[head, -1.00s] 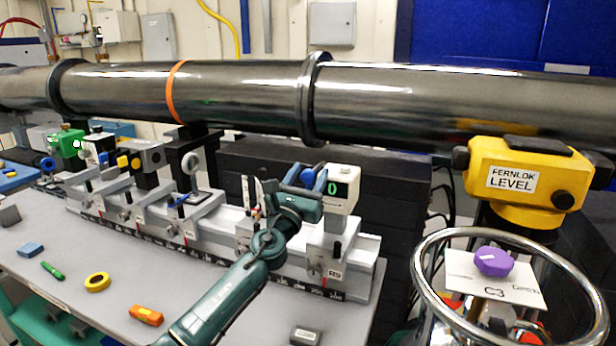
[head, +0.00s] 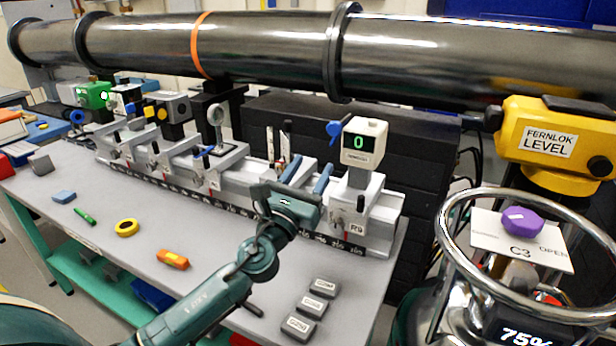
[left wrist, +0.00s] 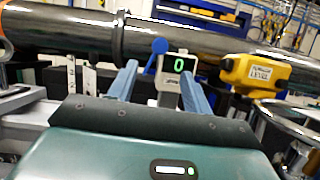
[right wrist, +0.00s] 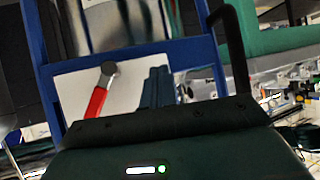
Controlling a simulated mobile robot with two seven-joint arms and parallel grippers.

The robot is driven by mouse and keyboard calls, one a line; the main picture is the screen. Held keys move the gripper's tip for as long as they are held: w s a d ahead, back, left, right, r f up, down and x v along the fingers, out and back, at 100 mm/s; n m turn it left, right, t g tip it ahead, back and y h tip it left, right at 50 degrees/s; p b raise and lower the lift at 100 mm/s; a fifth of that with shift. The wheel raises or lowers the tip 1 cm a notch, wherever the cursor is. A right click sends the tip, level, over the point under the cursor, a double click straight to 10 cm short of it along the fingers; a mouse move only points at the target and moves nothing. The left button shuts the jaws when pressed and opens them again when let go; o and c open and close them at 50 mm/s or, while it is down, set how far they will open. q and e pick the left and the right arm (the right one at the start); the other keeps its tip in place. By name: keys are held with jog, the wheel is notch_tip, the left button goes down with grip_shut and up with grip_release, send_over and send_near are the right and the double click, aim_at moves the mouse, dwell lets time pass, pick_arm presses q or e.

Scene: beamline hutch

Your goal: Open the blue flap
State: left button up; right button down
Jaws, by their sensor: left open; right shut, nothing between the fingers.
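A small round blue piece (head: 334,129), which looks like the blue flap, sits at the left side of the white box with a green "0" (head: 364,141). It also shows in the left wrist view (left wrist: 159,46). My left gripper (head: 307,175) is open and empty, below and in front of the box, apart from the blue piece. In the left wrist view, the blue piece and box appear between and beyond its fingers (left wrist: 157,76). My right gripper (right wrist: 157,88) is shut and empty, seen only in its wrist view, before a white panel with a red-handled lever (right wrist: 97,98).
The rail (head: 230,195) carries several optical mounts. A large dark pipe (head: 270,48) runs above. Grey blocks (head: 313,306), an orange piece (head: 172,259) and a yellow ring (head: 127,227) lie on the table's front. A yellow level (head: 548,141) and a chrome ring (head: 447,262) stand right.

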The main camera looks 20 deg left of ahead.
pick_arm(q)
jog(key=shift+s+f, duration=0.1)
jog(key=shift+s, duration=0.25)
jog(key=shift+c, duration=0.4)
